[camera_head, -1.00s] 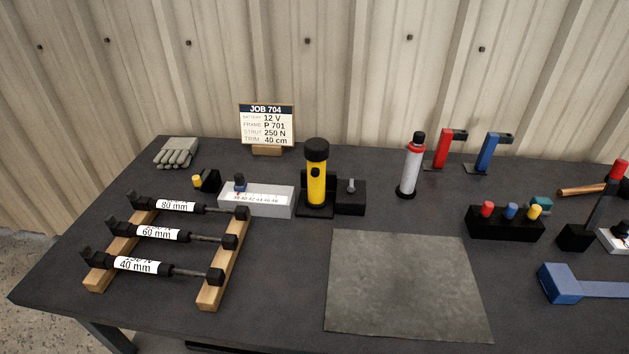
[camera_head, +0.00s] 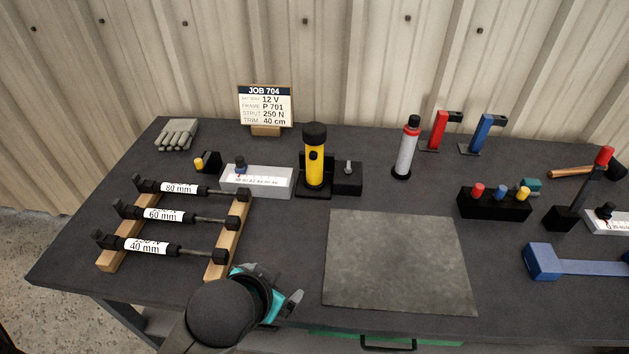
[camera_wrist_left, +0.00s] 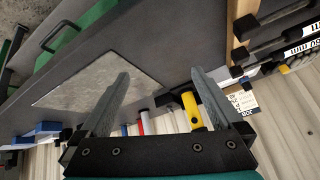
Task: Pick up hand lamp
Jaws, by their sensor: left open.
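The hand lamp (camera_head: 314,170) is a yellow cylinder with a black head and a black switch. It stands upright in a black holder (camera_head: 316,190) at the back middle of the bench. In the left wrist view the lamp (camera_wrist_left: 192,112) shows beyond the fingers, near the right one. My left gripper (camera_head: 290,305) is at the front edge of the bench, well short of the lamp and to its lower left. In the left wrist view its fingers (camera_wrist_left: 160,85) are spread apart with nothing between them. My right gripper is not in view.
A grey mat (camera_head: 400,260) lies front middle, bare. A wooden rack (camera_head: 228,235) with several labelled struts stands at left. A white gauge block (camera_head: 256,182) sits left of the lamp. A grey and red canister (camera_head: 406,148) stands to its right. A job sign (camera_head: 265,107) is behind.

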